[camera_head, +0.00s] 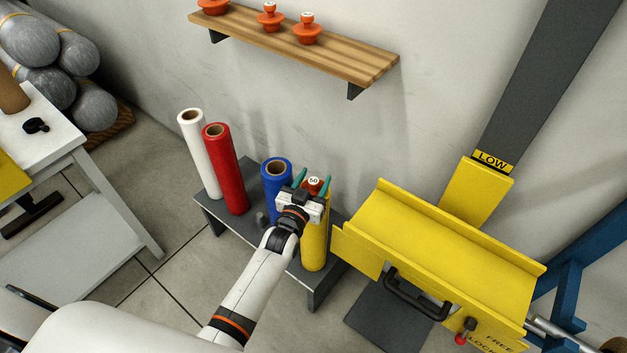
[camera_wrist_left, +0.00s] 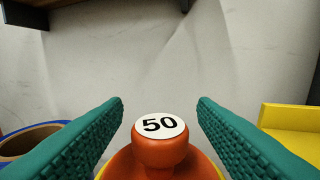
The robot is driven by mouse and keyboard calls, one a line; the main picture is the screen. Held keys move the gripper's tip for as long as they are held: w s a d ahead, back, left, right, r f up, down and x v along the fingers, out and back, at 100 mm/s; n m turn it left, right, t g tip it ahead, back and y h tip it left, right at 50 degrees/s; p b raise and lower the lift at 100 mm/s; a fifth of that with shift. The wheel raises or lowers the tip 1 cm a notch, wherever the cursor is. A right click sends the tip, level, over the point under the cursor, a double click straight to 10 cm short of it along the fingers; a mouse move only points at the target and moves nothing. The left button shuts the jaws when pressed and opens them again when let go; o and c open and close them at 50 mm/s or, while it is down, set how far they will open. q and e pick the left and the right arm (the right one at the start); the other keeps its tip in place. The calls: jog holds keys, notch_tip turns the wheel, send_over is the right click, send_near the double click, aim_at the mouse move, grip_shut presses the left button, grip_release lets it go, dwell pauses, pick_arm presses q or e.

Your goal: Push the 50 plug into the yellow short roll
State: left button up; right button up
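The orange plug (camera_head: 314,184) with a white "50" label sits at the top of the yellow short roll (camera_head: 314,246), which stands upright on a low dark bench. In the left wrist view the plug knob (camera_wrist_left: 160,148) is centred, with yellow showing around its orange flange. How deep the plug sits in the roll is hidden. My left gripper (camera_head: 314,181) is at the roll's top. Its green fingers (camera_wrist_left: 161,105) are apart on either side of the knob, with a gap on each side. My right gripper is not in view.
A blue roll (camera_head: 268,188), a red roll (camera_head: 226,170) and a white roll (camera_head: 201,155) stand left on the bench (camera_head: 209,212). A yellow trough (camera_head: 436,245) is close on the right. A wooden shelf (camera_head: 350,62) with orange plugs (camera_head: 307,33) hangs above.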

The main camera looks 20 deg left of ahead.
pick_arm(q)
jog(key=s+a, duration=0.1)
jog(key=s, duration=1.1)
jog(key=s+f+g, duration=0.4)
jog(key=s+f, duration=0.1)
jog(key=f, duration=0.7)
jog(key=s+f+g, duration=0.4)
jog(key=s+f, duration=0.2)
jog(key=f, duration=0.6)
jog(key=s+a+f+g, duration=0.1)
jog(key=s+f+g, duration=0.2)
jog(key=s, duration=0.6)
jog(key=s+a+f+m+g+y+p, duration=0.1)
jog(key=s+a+f+g, duration=0.1)
jog(key=s+f, duration=0.6)
jog(key=s+a+f+g, duration=0.2)
jog(key=s+f+g, duration=0.2)
jog(key=s, duration=0.7)
jog(key=shift+s+a+f+y, duration=0.15)
jog(key=shift+a+f+y, duration=0.15)
jog(key=shift+f, duration=0.5)
